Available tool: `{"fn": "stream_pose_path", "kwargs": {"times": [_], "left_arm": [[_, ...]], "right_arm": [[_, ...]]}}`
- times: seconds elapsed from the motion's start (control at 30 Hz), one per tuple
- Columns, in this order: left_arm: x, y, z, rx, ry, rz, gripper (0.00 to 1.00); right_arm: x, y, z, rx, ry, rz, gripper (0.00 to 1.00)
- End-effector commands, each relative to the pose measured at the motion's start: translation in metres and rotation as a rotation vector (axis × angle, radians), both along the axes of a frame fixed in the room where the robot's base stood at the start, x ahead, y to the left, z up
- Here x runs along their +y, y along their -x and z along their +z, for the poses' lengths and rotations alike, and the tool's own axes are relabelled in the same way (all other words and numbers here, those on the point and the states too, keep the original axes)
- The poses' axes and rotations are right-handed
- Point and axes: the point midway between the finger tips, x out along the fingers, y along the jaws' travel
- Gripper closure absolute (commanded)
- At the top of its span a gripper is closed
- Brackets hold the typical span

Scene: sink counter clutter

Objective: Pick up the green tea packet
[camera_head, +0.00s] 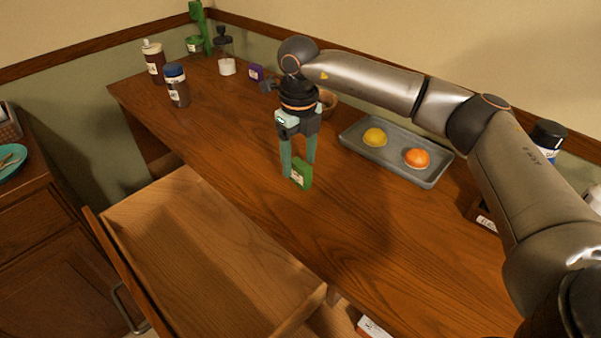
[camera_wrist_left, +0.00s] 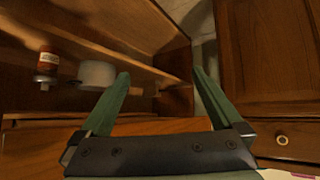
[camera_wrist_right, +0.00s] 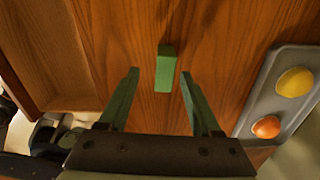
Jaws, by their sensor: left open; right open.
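The green tea packet (camera_head: 301,174) is a small green box standing on the wooden counter, with a pale label on one side. In the right wrist view the packet (camera_wrist_right: 166,70) lies ahead of my fingertips, roughly centred between them. My right gripper (camera_head: 298,168) is open and points down at the packet; its fingers (camera_wrist_right: 158,75) are not closed on it. Whether a finger touches it I cannot tell. My left gripper (camera_wrist_left: 160,75) is open and empty, facing a wooden cabinet, and is out of the head view.
A grey tray (camera_head: 352,142) with a lemon (camera_head: 375,137) and an orange (camera_head: 416,158) is right of the packet. An open drawer (camera_head: 200,262) juts out in front. Bottles (camera_head: 177,86) and a purple box (camera_head: 256,73) stand farther back. The counter around the packet is clear.

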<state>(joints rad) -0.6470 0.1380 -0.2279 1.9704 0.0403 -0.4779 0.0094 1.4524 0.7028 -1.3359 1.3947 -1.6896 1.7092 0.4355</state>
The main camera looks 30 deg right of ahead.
Motion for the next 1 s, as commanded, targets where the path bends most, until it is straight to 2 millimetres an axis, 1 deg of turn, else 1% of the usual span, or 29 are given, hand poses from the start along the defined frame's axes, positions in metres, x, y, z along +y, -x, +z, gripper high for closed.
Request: {"fn": "stream_pose_path", "kwargs": {"times": [0.1, 0.23, 0.33, 0.57, 1.0], "left_arm": [[0.001, 0.0, 0.001, -0.001, 0.0, 0.001, 0.0], [0.001, 0.0, 0.001, -0.002, 0.0, 0.002, 0.0], [0.001, -0.001, 0.001, -0.002, 0.0, 0.002, 0.0], [0.001, -0.001, 0.001, -0.002, -0.001, 0.003, 0.0], [0.001, 0.0, 0.001, -0.002, 0.0, 0.004, 0.0]], "right_arm": [[-0.005, -0.001, -0.019, 0.005, 0.001, -0.003, 0.35], [-0.005, -0.002, -0.037, 0.004, 0.0, -0.001, 0.35], [-0.005, -0.002, -0.043, 0.002, 0.0, -0.001, 0.35], [-0.005, -0.003, -0.044, 0.001, 0.0, 0.0, 0.35], [-0.005, -0.003, -0.044, 0.001, -0.001, 0.0, 0.84]]}}
